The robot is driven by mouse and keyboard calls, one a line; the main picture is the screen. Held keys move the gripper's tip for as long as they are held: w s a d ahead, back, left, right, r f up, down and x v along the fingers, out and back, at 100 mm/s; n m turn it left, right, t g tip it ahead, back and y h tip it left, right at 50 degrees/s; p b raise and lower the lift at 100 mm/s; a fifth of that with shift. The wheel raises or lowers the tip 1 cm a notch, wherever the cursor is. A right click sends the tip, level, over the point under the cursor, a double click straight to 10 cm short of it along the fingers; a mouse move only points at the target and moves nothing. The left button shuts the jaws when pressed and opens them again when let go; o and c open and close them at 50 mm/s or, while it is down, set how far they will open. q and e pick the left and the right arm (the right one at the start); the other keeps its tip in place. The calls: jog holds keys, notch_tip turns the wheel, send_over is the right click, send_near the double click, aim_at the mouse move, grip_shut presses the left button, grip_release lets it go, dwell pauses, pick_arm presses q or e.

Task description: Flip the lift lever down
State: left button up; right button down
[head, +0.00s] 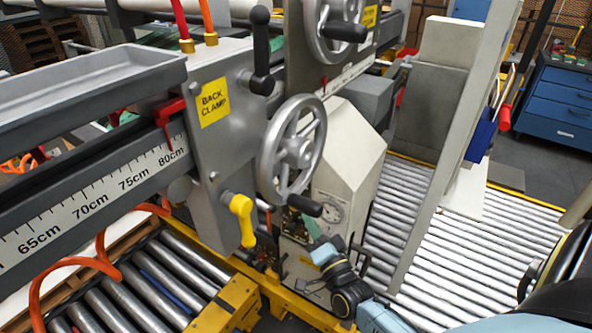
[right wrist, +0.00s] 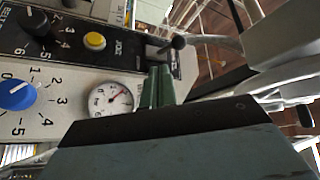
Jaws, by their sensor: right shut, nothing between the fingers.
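In the right wrist view a small lever with a dark ball knob (right wrist: 178,43) sticks out from the black panel. I take it for the lift lever; I cannot read its label or tell its position. My right gripper (right wrist: 160,72) has its green fingers together and empty, just below the knob in that view. I cannot tell whether they touch it. In the head view my right arm reaches in from the bottom right to the cream control box (head: 345,165). There the gripper is partly hidden behind the handwheel handle, and I cannot make out the lever. My left gripper is out of view.
The silver handwheel (head: 292,150) and its black handle (head: 305,205) hang over the box. A gauge (right wrist: 110,98), yellow button (right wrist: 95,41) and blue knob (right wrist: 15,94) lie close by. A yellow lever (head: 243,218) hangs to the left. Rollers (head: 480,245) extend right.

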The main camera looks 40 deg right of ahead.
aim_at(288, 175)
jog(key=r, duration=0.2)
jog(key=r+m, duration=0.1)
jog(key=shift+d+r+t+h, duration=0.35)
jog(key=shift+r+t+h, duration=0.05)
jog(key=p+x, duration=0.1)
jog(key=x, duration=0.9)
jog(key=shift+p, duration=0.3)
jog(key=shift+f, duration=0.1)
jog(key=shift+a+f+n+t+b, duration=0.1)
jog(key=shift+f+n+t+b, duration=0.2)
jog(key=shift+b, duration=0.4)
jog(key=shift+r, duration=0.1)
